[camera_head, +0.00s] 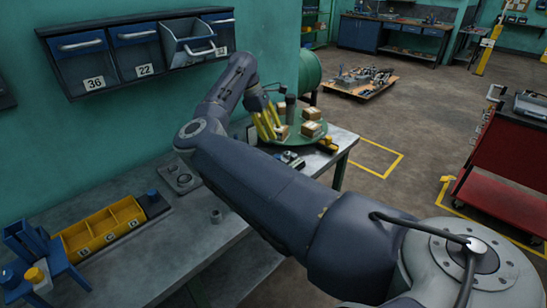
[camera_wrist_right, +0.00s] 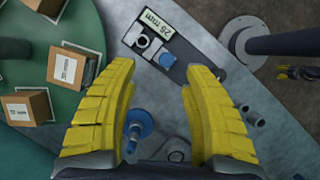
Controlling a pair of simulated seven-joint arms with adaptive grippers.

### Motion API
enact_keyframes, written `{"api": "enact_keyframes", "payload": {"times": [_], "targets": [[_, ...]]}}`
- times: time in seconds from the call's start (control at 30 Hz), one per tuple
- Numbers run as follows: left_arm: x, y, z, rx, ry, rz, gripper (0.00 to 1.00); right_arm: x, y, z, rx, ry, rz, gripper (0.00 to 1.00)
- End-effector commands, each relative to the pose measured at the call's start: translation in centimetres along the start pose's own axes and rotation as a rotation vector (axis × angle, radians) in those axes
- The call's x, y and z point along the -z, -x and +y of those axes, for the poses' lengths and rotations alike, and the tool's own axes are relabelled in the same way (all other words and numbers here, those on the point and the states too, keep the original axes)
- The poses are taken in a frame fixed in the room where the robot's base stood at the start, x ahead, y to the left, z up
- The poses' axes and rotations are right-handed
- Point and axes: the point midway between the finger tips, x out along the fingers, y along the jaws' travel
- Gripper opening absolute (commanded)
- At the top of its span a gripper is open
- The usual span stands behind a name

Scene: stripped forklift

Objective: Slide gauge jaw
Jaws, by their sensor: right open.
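In the head view, what looks like the same gauge (camera_head: 291,158) sits on the bench, partly behind my arm. My right gripper (camera_wrist_right: 160,72) is open, its yellow fingers wide apart with nothing held between them. In the head view the right gripper (camera_head: 270,122) hangs by the green turntable. My left gripper is out of view.
The green turntable (camera_wrist_right: 82,25) carries several cardboard boxes (camera_wrist_right: 74,66), close to the left finger. A blue knobbed part (camera_wrist_right: 138,125) shows between the fingers. Wall drawers (camera_head: 135,50) hang above the bench, one pulled open. A yellow bin tray (camera_head: 100,228) stands at left.

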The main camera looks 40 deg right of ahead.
Motion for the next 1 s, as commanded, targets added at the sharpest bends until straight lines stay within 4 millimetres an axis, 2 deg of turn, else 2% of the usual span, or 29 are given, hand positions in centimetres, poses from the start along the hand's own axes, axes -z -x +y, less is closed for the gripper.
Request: {"api": "enact_keyframes", "payload": {"times": [0.13,0.27,0.7,1.0], "targets": [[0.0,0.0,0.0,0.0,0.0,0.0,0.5,1.4,1.5,-1.2,-0.002,0.027,0.013,0.48],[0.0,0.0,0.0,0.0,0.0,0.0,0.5,1.7,1.1,-1.5,-0.001,0.033,0.015,0.48],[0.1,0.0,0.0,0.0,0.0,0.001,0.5,1.8,-5.7,-1.5,-0.001,0.033,0.013,0.48],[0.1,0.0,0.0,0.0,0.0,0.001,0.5,1.8,-9.1,-1.4,-0.003,0.032,0.014,0.48]]}}
